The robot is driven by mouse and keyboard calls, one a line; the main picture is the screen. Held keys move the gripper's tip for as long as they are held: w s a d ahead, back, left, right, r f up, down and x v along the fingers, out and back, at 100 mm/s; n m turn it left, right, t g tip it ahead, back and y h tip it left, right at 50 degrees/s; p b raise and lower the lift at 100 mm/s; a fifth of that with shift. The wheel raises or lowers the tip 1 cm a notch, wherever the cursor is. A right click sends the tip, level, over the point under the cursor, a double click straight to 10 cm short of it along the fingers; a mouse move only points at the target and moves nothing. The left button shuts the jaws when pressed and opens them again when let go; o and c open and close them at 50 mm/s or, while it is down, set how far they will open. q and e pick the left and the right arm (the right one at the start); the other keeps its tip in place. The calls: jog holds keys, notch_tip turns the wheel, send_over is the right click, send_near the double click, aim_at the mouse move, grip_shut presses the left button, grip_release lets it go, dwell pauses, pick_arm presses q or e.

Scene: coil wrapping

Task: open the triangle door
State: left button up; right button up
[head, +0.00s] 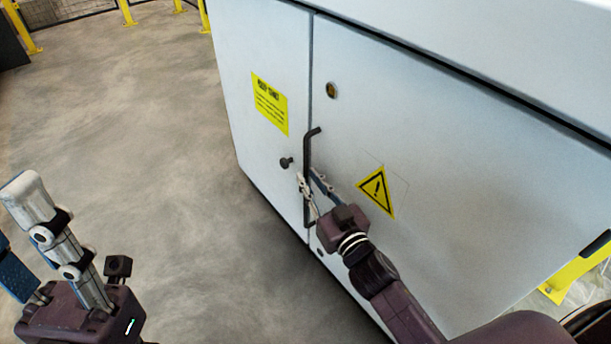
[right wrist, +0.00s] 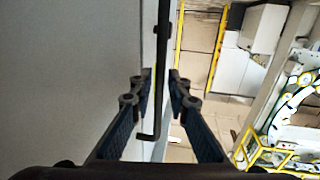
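The triangle door (head: 455,190) is the large pale grey cabinet door on the right in the head view. It carries a yellow warning triangle (head: 377,190) and looks shut. Its black vertical bar handle (head: 307,155) is along the door's left edge. My right gripper (head: 309,184) is at the handle's lower half. In the right wrist view its fingers (right wrist: 161,82) are apart on either side of the handle (right wrist: 161,40), with a small gap visible.
A narrower panel (head: 258,60) with a yellow text label (head: 270,103) and a black knob (head: 286,162) is left of the door. A round lock (head: 332,90) is above the triangle. Open concrete floor (head: 130,130) lies to the left. Yellow posts (head: 127,12) stand behind.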

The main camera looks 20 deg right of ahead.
jog(key=shift+w+a, duration=0.15)
jog(key=shift+w, duration=1)
grip_shut()
